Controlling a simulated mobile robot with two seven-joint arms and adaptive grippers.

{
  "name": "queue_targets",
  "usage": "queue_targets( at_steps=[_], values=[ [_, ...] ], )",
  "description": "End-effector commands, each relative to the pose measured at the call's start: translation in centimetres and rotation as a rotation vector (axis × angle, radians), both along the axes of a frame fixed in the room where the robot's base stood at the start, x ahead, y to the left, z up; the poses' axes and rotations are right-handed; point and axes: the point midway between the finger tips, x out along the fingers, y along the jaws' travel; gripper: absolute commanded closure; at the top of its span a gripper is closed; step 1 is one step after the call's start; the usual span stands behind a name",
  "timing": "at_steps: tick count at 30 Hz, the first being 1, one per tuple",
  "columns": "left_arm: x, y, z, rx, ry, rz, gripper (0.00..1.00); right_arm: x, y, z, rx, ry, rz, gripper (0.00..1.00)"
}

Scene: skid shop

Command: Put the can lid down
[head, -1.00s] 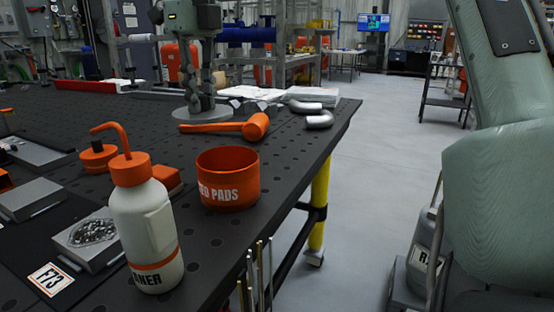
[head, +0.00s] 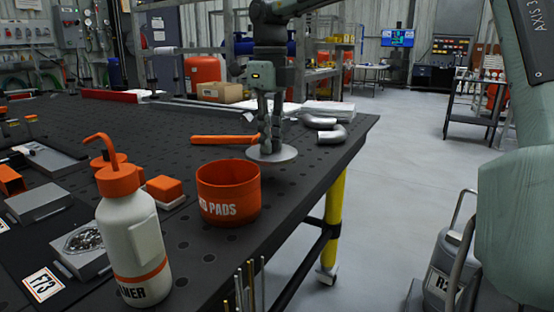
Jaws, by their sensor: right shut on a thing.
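The can lid (head: 286,155) is a flat grey disc, seen just behind and to the right of the orange can marked "PADS" (head: 228,198). My right gripper (head: 268,138) points down and is shut on the middle of the lid's top. The lid lies roughly level over the dark perforated table (head: 330,160). I cannot tell whether its underside touches the tabletop or hangs a little above it. The orange can stands upright with its top open. My left gripper is not in view.
An orange mallet (head: 215,139) lies behind the lid, its head hidden by my gripper. Bent silver pipes (head: 328,129) lie to the right near the table edge. A white squeeze bottle (head: 133,240) stands in front left. Bare tabletop lies right of the can.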

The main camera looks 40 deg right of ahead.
Motion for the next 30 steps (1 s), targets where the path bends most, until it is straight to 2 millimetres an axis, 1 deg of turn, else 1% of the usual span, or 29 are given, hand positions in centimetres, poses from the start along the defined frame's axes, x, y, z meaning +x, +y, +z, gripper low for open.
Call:
queue_targets(
  at_steps=[2,5,10,14,20,27,28,30],
  values=[
    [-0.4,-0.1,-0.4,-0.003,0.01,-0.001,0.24,-0.4,-0.7,-0.4,0.001,-0.001,0.0,1.0],
    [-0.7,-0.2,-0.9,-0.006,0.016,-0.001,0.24,-0.6,-1.1,-0.9,0.001,-0.001,0.002,1.0],
    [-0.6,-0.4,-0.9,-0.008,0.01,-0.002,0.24,-0.7,-1.1,-3.3,0.0,0.004,0.002,1.0],
    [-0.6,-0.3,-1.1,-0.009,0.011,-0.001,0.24,-0.6,-1.1,-4.6,0.0,0.0,0.002,1.0],
    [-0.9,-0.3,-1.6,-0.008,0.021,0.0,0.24,-0.5,-1.1,-4.8,0.0,-0.002,0.001,1.0],
    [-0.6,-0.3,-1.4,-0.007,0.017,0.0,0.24,-0.5,-1.1,-5.1,0.0,-0.001,0.001,1.0],
    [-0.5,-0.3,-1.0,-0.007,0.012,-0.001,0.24,-0.5,-1.1,-5.0,0.0,-0.001,0.001,0.78],
    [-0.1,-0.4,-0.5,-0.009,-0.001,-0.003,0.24,-0.6,-1.1,-5.0,0.0,-0.001,0.001,0.7]
  ],
)
